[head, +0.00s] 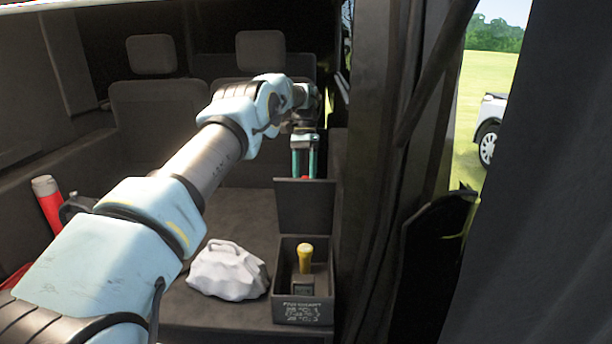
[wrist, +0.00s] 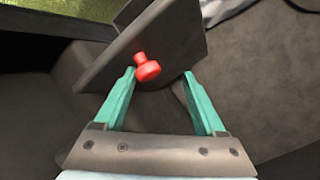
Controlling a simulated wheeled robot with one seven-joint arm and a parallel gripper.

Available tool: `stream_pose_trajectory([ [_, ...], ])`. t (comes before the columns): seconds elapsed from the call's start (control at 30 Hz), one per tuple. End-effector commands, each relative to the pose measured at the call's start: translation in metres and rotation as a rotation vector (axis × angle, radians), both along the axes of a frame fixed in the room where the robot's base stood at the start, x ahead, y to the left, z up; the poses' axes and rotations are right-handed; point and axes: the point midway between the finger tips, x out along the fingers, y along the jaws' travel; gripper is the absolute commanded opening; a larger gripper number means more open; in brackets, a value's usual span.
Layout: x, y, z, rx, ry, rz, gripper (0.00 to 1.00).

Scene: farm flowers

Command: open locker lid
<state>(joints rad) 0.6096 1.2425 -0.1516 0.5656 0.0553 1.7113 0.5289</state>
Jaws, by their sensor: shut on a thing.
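The locker (head: 303,312) is a dark box with white lettering on its front, at the lower middle of the head view. Its dark lid (head: 305,207) stands raised, roughly upright, at the box's back, so the inside shows. The lid (wrist: 165,38) also fills the upper middle of the wrist view, with a red knob (wrist: 147,68) on it. My gripper (head: 304,176) is at the lid's top edge.
A yellow-handled tool (head: 305,258) stands in the locker. A whitish lumpy bag (head: 228,271) lies left of it. Seats (head: 155,105) are behind, and a dark vehicle pillar (head: 375,150) is close on the right.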

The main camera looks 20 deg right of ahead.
Motion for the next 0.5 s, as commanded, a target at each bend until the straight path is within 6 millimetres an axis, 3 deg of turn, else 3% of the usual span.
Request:
stream_pose_trajectory([
  [0.5,-0.0022,-0.0020,-0.0031,-0.001,0.005,-0.002,0.67],
])
